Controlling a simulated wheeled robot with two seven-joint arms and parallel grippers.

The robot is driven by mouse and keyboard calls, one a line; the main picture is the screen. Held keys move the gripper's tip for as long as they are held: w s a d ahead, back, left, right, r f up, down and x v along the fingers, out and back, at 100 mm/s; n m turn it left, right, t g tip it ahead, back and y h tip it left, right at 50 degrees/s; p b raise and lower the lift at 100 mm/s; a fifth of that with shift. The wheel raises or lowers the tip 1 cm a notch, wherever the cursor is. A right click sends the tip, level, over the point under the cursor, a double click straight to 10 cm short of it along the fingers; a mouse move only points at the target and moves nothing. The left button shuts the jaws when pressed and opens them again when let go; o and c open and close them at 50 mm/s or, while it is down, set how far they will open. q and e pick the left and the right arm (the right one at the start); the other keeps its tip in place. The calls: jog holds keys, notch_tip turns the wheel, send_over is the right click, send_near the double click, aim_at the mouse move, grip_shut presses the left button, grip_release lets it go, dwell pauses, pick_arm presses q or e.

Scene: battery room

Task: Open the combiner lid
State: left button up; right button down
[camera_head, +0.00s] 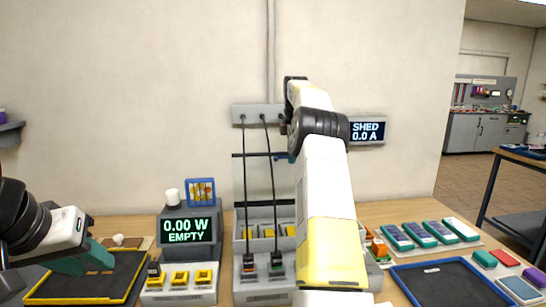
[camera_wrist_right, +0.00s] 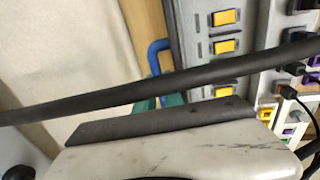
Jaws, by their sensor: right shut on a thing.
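The combiner (camera_head: 240,290) is the grey box at the middle of the bench, with yellow switches and two black cables plugged in. Its lid looks like a clear panel standing raised at the back, with a dark upper edge (camera_head: 255,155). A blue handle (camera_head: 281,157) sits on that edge, and it also shows in the right wrist view (camera_wrist_right: 153,58). My right gripper (camera_wrist_right: 172,100) is shut on the blue handle; my arm hides most of it in the head view. My left gripper (camera_head: 88,260) hangs over a black tray at the left; its finger gap is unclear.
A meter (camera_head: 187,230) reading 0.00 W EMPTY stands left of the combiner. A yellow-rimmed black tray (camera_head: 125,285) lies at left and a blue-rimmed tray (camera_head: 395,275) at right. Several battery packs (camera_head: 460,229) lie behind it. A SHED display (camera_head: 367,131) hangs on the wall.

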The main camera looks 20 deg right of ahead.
jog(key=shift+w+r, duration=0.1)
jog(key=shift+w, duration=0.1)
dwell(0.3)
jog(key=c, duration=1.5)
grip_release()
jog(key=shift+o, duration=0.2)
jog(key=shift+s, duration=0.15)
